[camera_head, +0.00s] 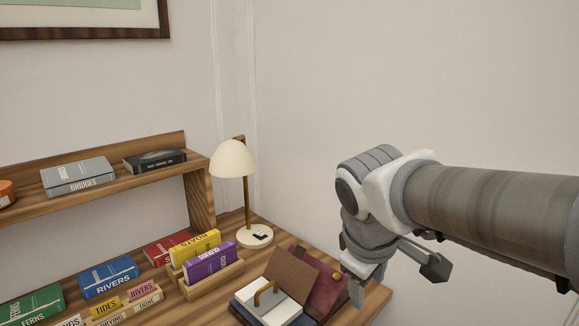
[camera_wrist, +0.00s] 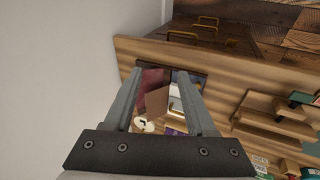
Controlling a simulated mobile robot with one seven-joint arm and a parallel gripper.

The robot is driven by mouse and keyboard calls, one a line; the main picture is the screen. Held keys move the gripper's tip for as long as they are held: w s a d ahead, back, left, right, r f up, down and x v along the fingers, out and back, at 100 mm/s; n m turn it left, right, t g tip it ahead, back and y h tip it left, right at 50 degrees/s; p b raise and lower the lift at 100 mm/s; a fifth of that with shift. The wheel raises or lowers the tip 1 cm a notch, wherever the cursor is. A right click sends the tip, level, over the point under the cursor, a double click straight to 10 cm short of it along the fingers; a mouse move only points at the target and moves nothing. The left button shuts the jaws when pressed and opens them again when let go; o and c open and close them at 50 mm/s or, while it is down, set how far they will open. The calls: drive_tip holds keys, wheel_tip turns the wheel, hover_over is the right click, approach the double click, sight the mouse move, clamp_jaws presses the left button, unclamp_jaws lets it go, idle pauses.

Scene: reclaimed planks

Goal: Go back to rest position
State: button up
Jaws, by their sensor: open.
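My gripper (camera_head: 362,285) hangs at the right of the head view, above the right end of the wooden desk. In the wrist view my gripper (camera_wrist: 160,85) shows two grey fingers spread apart with nothing held between them. Past the fingers lie a brown board and a dark red book, apart from the fingers as far as I can tell. The exact height over the desk is hard to judge.
A white box with a brass handle (camera_head: 267,294), a brown panel (camera_head: 291,270) and a dark red book (camera_head: 325,296) lie near the gripper. A cream lamp (camera_head: 234,160), book holders and a shelf (camera_head: 110,188) stand left. The wall beside my arm is bare.

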drive_tip(key=s+d+f+m+t+y, duration=0.1)
drive_tip(key=s+d+m+y, duration=0.1)
drive_tip(key=s+m, duration=0.7)
wheel_tip(320, 180, up, 15)
drive_tip(key=s+p, duration=0.1)
drive_tip(key=p, duration=1.4)
drive_tip(key=shift+s+f, duration=0.15)
drive_tip(key=shift+f, duration=0.05)
drive_tip(key=shift+a, duration=0.1)
